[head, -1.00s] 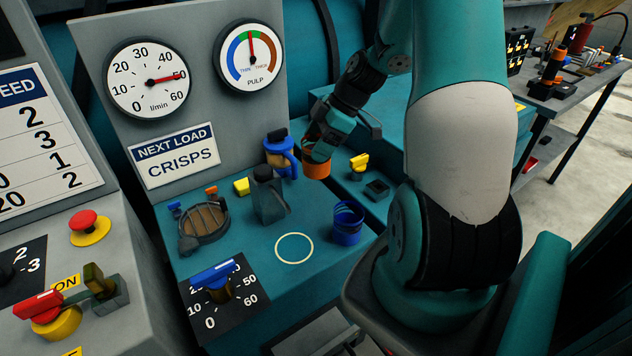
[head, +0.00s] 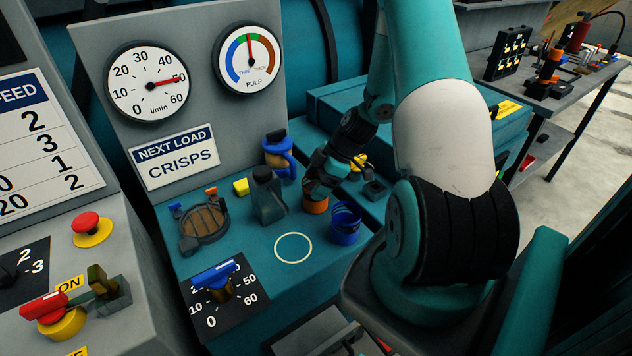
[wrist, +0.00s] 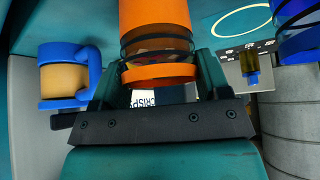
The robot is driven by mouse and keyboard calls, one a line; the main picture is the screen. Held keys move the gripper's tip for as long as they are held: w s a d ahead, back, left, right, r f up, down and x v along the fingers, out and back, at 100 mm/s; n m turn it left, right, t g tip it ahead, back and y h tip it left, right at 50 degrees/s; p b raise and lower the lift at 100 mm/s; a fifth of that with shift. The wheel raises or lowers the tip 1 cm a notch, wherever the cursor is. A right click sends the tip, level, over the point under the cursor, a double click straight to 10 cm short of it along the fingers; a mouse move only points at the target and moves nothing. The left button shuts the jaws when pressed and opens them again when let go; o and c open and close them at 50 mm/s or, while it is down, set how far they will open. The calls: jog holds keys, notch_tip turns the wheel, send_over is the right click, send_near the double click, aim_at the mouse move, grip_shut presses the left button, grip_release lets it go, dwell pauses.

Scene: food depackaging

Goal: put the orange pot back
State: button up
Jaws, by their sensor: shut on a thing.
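The orange pot (head: 316,206) is in my gripper (head: 319,193), over the teal worktop between the grey block and the blue pot. In the wrist view the orange pot (wrist: 157,28) has a clear band and an orange rim, and stands between the two fingers of my gripper (wrist: 157,82). The fingers are shut on it. I cannot tell whether its base touches the worktop. A pale ring (head: 279,256) is painted on the worktop, in front and to the left of the pot; it is empty.
A blue pot (head: 346,228) stands close to the right. A blue-handled jug (head: 277,158) stands behind, and a dark grey block (head: 268,200) at left. A round strainer (head: 205,222) and a blue-handled dial (head: 217,284) lie further left. The worktop around the ring is clear.

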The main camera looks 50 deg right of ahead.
jog(key=o, duration=1)
jog(key=shift+f, duration=0.1)
jog(key=shift+r, duration=0.2)
jog(key=shift+s+d+r, duration=0.1)
jog(key=shift+d+r, duration=0.15)
jog(key=b+v, duration=0.2)
jog(key=v, duration=0.9)
jog(key=w+a+r+g, duration=0.1)
jog(key=a+r, duration=0.2)
jog(key=a, duration=0.4)
jog(key=w+a+r+m+g, duration=0.1)
jog(key=a+r, duration=0.2)
jog(key=a, duration=0.3)
jog(key=a+r+g, duration=0.1)
jog(key=a+r, duration=0.2)
jog(key=a, duration=0.4)
jog(key=s+a+r+m, duration=0.1)
jog(key=s+a, duration=0.3)
jog(key=a, duration=0.1)
jog(key=s+a+r, duration=0.2)
jog(key=s+a, duration=0.3)
jog(key=a, duration=0.1)
jog(key=s+a+r+m+g+h, duration=0.1)
jog(key=s+a+r, duration=0.1)
jog(key=s+a, duration=0.3)
jog(key=shift+a+r+m, duration=0.1)
jog(key=shift+a+m, duration=0.2)
jog(key=shift+a, duration=0.2)
